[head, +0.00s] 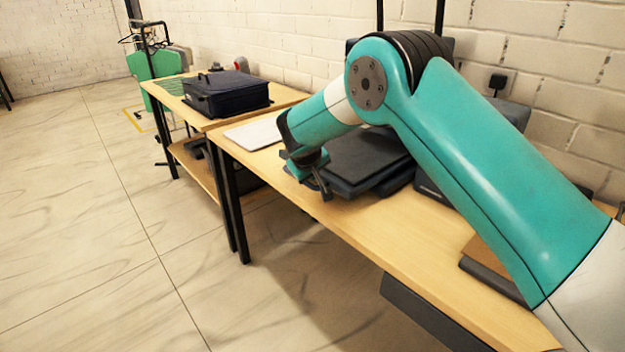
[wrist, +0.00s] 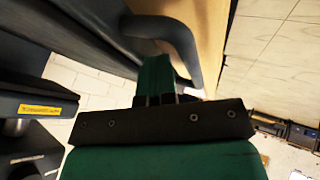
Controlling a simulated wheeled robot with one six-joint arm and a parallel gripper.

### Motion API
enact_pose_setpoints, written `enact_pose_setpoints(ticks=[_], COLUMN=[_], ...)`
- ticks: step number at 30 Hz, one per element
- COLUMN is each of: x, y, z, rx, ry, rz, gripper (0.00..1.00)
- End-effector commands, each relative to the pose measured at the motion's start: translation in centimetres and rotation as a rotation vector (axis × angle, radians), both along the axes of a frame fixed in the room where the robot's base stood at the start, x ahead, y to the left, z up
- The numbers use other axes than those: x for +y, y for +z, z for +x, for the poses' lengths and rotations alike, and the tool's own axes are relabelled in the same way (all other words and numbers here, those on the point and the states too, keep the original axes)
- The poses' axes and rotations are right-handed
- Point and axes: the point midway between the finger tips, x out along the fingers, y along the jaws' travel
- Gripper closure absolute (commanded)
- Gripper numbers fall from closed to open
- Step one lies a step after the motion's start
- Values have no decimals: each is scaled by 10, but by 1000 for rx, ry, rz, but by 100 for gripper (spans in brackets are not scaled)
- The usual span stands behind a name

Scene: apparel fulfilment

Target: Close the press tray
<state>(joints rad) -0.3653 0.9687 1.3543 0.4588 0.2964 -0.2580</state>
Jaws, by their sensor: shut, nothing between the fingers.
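The press tray (head: 352,182) is a dark flat slab in the head view, sticking out towards the front of the wooden table under the dark press top (head: 365,152). My gripper (head: 322,188) is at the tray's front left side, partly hidden by my own wrist. In the wrist view my gripper (wrist: 157,72) has its fingers together with nothing between them. A dark curved handle (wrist: 172,32) shows right beside and beyond the fingertips. I cannot tell whether the fingers touch it.
A white sheet or board (head: 252,135) lies on the table left of the press. A dark blue case (head: 228,95) is farther left. A brown and black item (head: 490,265) lies at the table's right. The floor (head: 110,230) in front is clear.

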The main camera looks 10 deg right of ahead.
Motion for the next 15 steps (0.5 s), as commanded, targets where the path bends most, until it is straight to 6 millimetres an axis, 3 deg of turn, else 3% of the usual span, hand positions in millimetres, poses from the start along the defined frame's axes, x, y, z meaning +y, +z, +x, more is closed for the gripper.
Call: enact_pose_setpoints(ticks=[6, 15], x=[-51, -91], y=[0, 0], z=[29, 50], rx=[-2, -1], ry=[2, 4], rz=[0, 0], gripper=[100, 100])
